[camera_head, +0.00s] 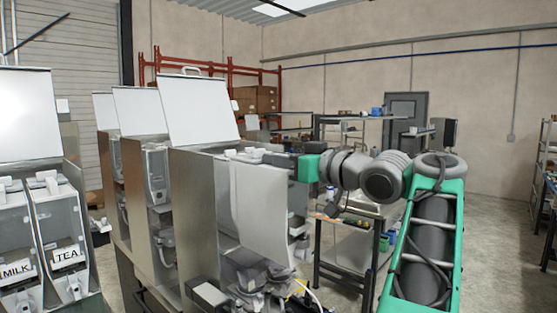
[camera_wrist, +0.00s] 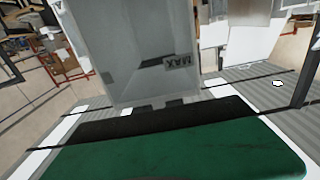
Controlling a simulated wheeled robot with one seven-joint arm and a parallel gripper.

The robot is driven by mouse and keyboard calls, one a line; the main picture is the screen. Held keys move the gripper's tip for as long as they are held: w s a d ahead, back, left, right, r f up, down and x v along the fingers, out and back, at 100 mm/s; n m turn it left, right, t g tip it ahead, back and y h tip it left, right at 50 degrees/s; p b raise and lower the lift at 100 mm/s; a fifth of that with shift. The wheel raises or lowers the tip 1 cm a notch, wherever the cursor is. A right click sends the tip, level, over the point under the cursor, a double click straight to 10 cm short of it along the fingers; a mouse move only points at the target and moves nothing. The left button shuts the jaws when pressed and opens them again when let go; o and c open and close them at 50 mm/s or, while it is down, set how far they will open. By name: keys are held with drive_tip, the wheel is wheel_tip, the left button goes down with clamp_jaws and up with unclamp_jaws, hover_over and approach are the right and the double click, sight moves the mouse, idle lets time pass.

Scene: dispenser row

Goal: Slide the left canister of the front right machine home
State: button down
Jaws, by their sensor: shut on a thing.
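The front right machine (camera_head: 190,215) stands in the middle of the head view with its white lid (camera_head: 200,105) raised. A pale grey canister (camera_head: 262,215) shows at its open side, upright and apparently sticking out past the housing. My gripper (camera_head: 265,156) reaches in from the right at the canister's top and is shut on it. The fingertips are small and partly hidden among pale parts there. In the wrist view the grey, see-through canister wall (camera_wrist: 140,55) with a MAX mark fills the middle, just beyond my gripper's black and green body. How deep the canister sits is hidden.
More machines with raised lids stand behind and to the left; one holds canisters labelled MILK (camera_head: 18,268) and TEA (camera_head: 68,255). Nozzles and tubes (camera_head: 265,285) sit under the canister. A cart (camera_head: 350,250) stands at right behind. Floor at far right is clear.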

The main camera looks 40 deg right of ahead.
sight(260, 156)
drive_tip(key=shift+p+x, duration=0.4)
drive_tip(key=shift+x, duration=3.15)
drive_tip(key=p+x, duration=0.2)
drive_tip(key=x, duration=0.5)
drive_tip(key=shift+w+f, duration=0.25)
drive_tip(key=shift+w, duration=0.2)
